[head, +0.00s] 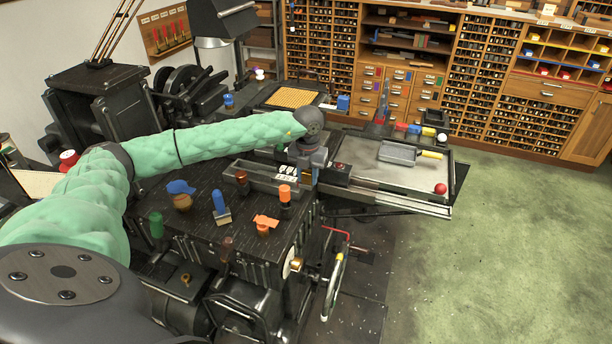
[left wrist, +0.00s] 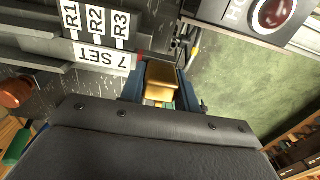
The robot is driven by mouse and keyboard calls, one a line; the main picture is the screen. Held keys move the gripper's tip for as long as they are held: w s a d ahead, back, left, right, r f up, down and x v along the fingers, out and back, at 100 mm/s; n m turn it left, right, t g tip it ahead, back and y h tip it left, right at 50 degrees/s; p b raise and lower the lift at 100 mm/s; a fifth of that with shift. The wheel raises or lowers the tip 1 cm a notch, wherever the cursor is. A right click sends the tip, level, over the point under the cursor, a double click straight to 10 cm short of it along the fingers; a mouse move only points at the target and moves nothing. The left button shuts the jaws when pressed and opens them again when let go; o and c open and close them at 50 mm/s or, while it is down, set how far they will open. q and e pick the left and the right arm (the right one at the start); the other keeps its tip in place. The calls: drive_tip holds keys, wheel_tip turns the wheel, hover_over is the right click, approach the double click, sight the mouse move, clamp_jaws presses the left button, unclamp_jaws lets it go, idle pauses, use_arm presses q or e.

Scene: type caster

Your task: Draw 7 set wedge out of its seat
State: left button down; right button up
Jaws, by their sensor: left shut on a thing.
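The 7 set label (left wrist: 103,57) reads upside down in the left wrist view, below tags R1, R2 and R3 (left wrist: 95,22). Beside it, my left gripper (left wrist: 161,92) has its blue fingers closed on a gold-coloured block, the 7 set wedge (left wrist: 163,74). In the head view my left gripper (head: 308,173) points down at the right end of the labelled grey trough (head: 262,178). There the wedge is hidden by the gripper. I cannot tell whether the wedge is still in its seat. My right gripper is not in view.
A black bench (head: 190,238) holds several coloured-handled tools left of and below the gripper. Green floor (head: 500,240) is open at right.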

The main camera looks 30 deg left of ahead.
use_arm(q)
drive_tip(key=shift+w+d, duration=0.1)
drive_tip(key=shift+d, duration=0.2)
drive_tip(key=w+d+b, duration=0.2)
drive_tip(key=w+d, duration=0.1)
drive_tip(key=d, duration=1)
drive_tip(key=shift+d, duration=0.35)
idle(1.6)
drive_tip(key=shift+w+d, duration=0.1)
